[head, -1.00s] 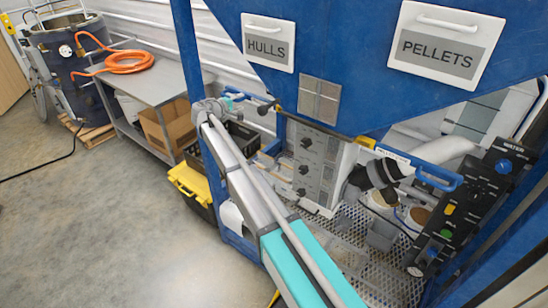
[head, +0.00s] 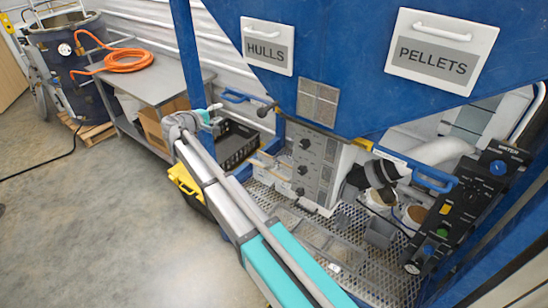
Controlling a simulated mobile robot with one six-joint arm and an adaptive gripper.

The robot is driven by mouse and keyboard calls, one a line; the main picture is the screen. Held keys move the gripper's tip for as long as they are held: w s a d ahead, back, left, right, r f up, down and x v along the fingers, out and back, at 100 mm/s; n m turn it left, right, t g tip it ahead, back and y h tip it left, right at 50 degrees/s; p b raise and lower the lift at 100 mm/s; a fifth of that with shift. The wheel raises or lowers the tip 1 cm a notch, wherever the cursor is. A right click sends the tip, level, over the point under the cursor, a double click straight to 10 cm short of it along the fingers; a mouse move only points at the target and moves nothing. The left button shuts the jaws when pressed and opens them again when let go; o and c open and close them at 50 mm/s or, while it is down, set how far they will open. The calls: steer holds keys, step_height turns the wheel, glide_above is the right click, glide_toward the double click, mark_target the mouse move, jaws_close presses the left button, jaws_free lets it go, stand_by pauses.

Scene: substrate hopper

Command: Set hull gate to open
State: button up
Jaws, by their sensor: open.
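The hopper bin (head: 330,100) labelled HULLS (head: 267,46) is at upper centre in the head view. A blue handle (head: 238,97) sticks out to the left below it, and I take it for the hull gate handle. Whether that gate is open or shut is not clear. My arm reaches up from the bottom, and its grey and teal wrist is at the left. My gripper (head: 214,108) is small in view, open, just left of and below the handle, seemingly apart from it. Its fingertips are hard to make out.
A second blue handle (head: 432,179) is on the right, below the PELLETS sign (head: 434,52). A dark knob (head: 265,109) is near the hull handle. A grey control box (head: 316,165), mesh shelf (head: 345,260) and black control panel (head: 465,205) stand below.

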steer(key=s+d+f+m+g+b, duration=0.2)
steer(key=s+d+f+g+b, duration=0.1)
steer(key=d+f, duration=0.4)
steer(key=s+d+f+m+g+y+b, duration=0.1)
steer(key=s+d+f+m+g+b, duration=0.1)
steer(key=d+f, duration=0.5)
steer(key=shift+s+d+f+g+b, duration=0.5)
steer(key=shift+s+d+b, duration=0.85)
steer(key=shift+d, duration=1.6)
steer(key=shift+s+r+p, duration=0.1)
steer(key=shift+s+p, duration=0.2)
steer(key=shift+p, duration=0.05)
steer(key=s+d+f+m+g+y+b, duration=0.3)
steer(key=s+d+f+b, duration=0.3)
steer(key=s+f, duration=0.3)
steer(key=s+d+f+m+g+y+b, duration=0.3)
steer(key=s+d+f+y+b, duration=0.2)
steer(key=s+d+f, duration=0.4)
steer(key=s+f+b, duration=0.1)
steer(key=s, duration=0.4)
steer(key=shift+s+d+f+y, duration=0.15)
steer(key=shift+s+d+y, duration=0.05)
steer(key=shift+d+y, duration=0.1)
